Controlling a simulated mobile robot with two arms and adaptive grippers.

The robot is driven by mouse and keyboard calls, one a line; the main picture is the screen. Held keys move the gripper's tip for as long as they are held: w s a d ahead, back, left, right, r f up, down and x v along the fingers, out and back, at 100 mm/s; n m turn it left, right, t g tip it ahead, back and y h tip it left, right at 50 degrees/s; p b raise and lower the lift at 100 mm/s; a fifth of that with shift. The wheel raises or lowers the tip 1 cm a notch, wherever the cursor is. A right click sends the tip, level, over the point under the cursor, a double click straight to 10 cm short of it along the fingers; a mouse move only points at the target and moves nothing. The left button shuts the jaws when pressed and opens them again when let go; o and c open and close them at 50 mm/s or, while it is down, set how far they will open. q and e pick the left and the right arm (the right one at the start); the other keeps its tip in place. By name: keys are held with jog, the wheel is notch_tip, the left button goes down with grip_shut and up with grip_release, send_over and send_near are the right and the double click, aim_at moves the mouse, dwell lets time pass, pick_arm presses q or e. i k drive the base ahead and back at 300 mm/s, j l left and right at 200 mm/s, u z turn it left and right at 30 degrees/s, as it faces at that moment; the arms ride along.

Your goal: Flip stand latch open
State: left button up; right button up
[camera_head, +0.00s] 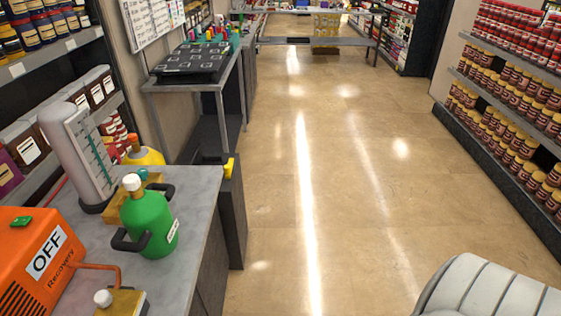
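A dark grey upright box or stand (230,215) is at the right end of the grey counter. A small yellow piece (228,168) sticks up at its top edge. I cannot tell whether this piece is the stand latch, or whether it is open or shut. A tall grey holder with a scale panel (92,160) stands tilted on the counter, with no clear latch on it. Neither of my grippers is in view.
On the counter (190,225) are a green tank (148,220) with dark handles, a yellow tank (143,156) and an orange recovery machine (35,265) marked OFF. A pale ribbed shape (495,290) fills the bottom right. The aisle floor (330,190) is clear. Stocked shelves (510,110) line the right.

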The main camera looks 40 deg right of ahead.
aim_at(228, 167)
jog(key=k+z, duration=0.15)
jog(key=z, duration=0.25)
jog(key=k+z, duration=0.2)
jog(key=z, duration=0.2)
jog(key=i+l+z, duration=0.1)
jog(key=i+l, duration=0.35)
jog(key=i+l+z, duration=0.15)
jog(key=i+l, duration=0.2)
jog(key=i, duration=0.25)
jog(key=i+l+z, duration=0.1)
jog(key=i+l, duration=0.25)
jog(key=i, duration=0.2)
